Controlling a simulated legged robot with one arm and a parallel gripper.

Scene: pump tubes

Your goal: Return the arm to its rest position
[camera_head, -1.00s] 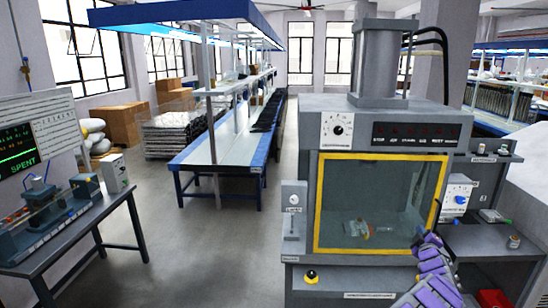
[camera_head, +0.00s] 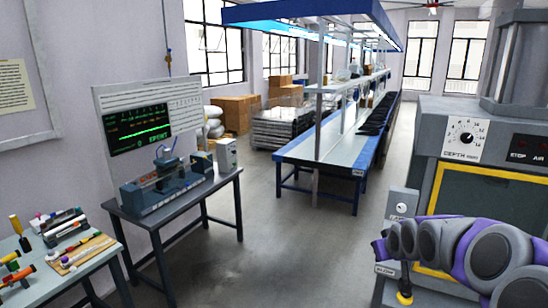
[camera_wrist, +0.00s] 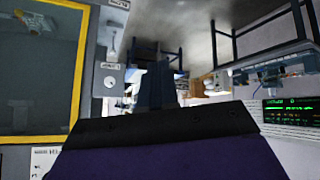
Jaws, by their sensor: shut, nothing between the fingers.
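My arm, with its grey and purple links, reaches in from the right edge of the head view, in front of the grey machine with the yellow-framed window (camera_head: 480,172). The far end of the arm is mostly hidden by its own links there. The yellow-framed window (camera_wrist: 40,72) is at the left of that view, apart from the fingers.
A table with a green-lit screen (camera_head: 140,128) and a bench device (camera_head: 160,183) stands left of centre. A table with tools (camera_head: 70,240) is at the lower left. A long blue workbench (camera_head: 330,150) stands behind. The floor (camera_head: 270,240) between them is clear.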

